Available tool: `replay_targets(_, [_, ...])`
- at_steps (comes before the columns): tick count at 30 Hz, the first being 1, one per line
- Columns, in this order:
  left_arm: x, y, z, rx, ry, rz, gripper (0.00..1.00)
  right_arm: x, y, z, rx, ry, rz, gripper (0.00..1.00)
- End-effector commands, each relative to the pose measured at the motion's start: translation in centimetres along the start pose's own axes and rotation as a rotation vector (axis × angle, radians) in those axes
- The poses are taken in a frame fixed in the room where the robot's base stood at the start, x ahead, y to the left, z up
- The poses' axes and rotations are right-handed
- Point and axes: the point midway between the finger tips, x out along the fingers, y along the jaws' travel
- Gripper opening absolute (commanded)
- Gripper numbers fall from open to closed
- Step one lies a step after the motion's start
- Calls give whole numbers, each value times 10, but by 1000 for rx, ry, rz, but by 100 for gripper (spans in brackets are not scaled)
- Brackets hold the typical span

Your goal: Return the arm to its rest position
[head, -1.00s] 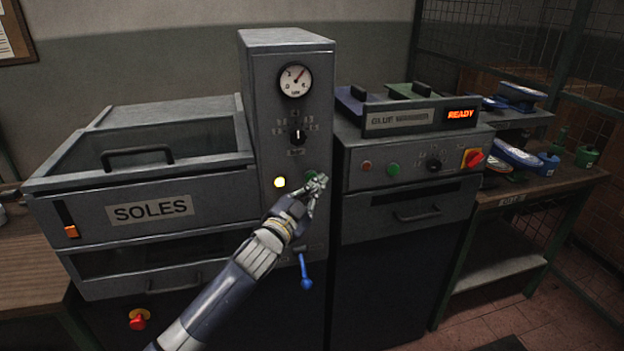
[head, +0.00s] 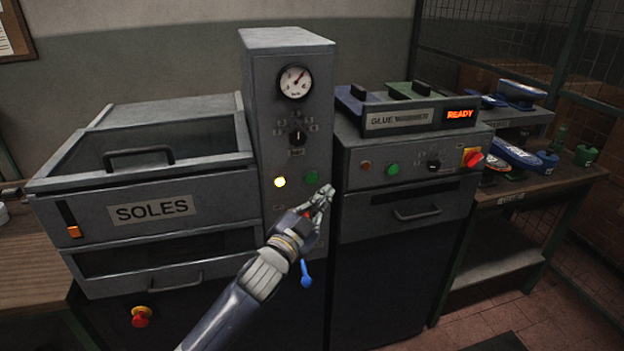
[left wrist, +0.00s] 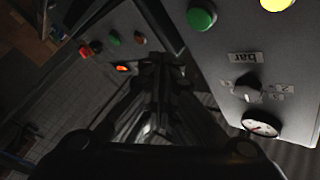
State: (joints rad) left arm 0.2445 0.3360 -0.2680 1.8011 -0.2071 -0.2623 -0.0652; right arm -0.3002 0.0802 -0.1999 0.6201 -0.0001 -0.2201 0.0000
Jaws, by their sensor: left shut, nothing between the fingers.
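My left arm reaches up from the bottom of the head view. My left gripper (head: 326,193) is shut and empty, in front of the lower right edge of the grey control column (head: 290,110). It is apart from the green button (head: 311,177), which shows in full just above and left of the fingertips. The left wrist view also shows the gripper (left wrist: 160,65), dark, with the green button (left wrist: 201,17) to its upper right. A lit yellow lamp (head: 280,182) is left of the green button. My right gripper is not in view.
The SOLES cabinet (head: 150,213) stands left of the column, with a handle on its lid. The glue warmer (head: 398,118), reading READY, sits on a grey unit at right. A blue lever (head: 306,275) hangs below my wrist. A shelf with shoe forms (head: 515,155) is far right.

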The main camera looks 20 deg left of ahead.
Motion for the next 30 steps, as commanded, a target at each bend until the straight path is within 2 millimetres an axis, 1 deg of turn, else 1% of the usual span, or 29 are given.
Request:
replay_targets(11, [-2,2,2,-5,-8,2,0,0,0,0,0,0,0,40])
replay_targets(14, [-13,12,15,-35,-66,16,0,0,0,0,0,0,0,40])
replay_targets(16, [-31,26,33,-76,-149,36,0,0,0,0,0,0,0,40])
replay_targets(17, [-42,33,42,-99,-193,47,0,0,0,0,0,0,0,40])
replay_targets(20, [-88,62,74,-183,-375,93,0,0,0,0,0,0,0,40])
replay_targets(21, [-110,74,87,-218,-453,114,0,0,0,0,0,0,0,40])
replay_targets(23, [-144,91,102,-265,-569,146,0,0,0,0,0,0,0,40])
replay_targets(24, [-169,102,111,-297,-648,169,0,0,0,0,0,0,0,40])
replay_targets(26, [-206,116,122,-339,-760,202,0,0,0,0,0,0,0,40])
replay_targets(27, [-229,124,126,-364,-827,223,0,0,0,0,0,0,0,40])
replay_targets(29, [-261,135,130,-395,-918,252,0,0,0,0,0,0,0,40])
replay_targets(30, [-280,140,132,-411,-971,268,0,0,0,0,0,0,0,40])
